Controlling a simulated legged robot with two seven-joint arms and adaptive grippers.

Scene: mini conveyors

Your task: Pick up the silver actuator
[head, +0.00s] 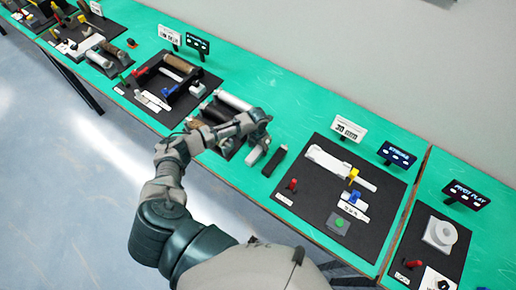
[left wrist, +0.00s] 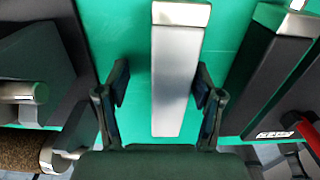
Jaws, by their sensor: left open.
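The silver actuator, a long light-grey metal block, lies on the green table in the middle of the left wrist view (left wrist: 178,75). In the head view, part of it shows (head: 256,154) just below my left gripper (head: 260,130). In the left wrist view, my left gripper (left wrist: 162,105) is open, with one dark finger on each side of the block's near end. Gaps show between the fingers and the block, and nothing is held. Whether the fingertips are level with the block I cannot tell. My right gripper is not in view.
A black block with a silver end (left wrist: 265,70) lies close on the right; it also shows in the head view (head: 275,161). On the left are a dark mount and a brown roller (left wrist: 25,150). A black board with a white slide (head: 325,160) stands further right.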

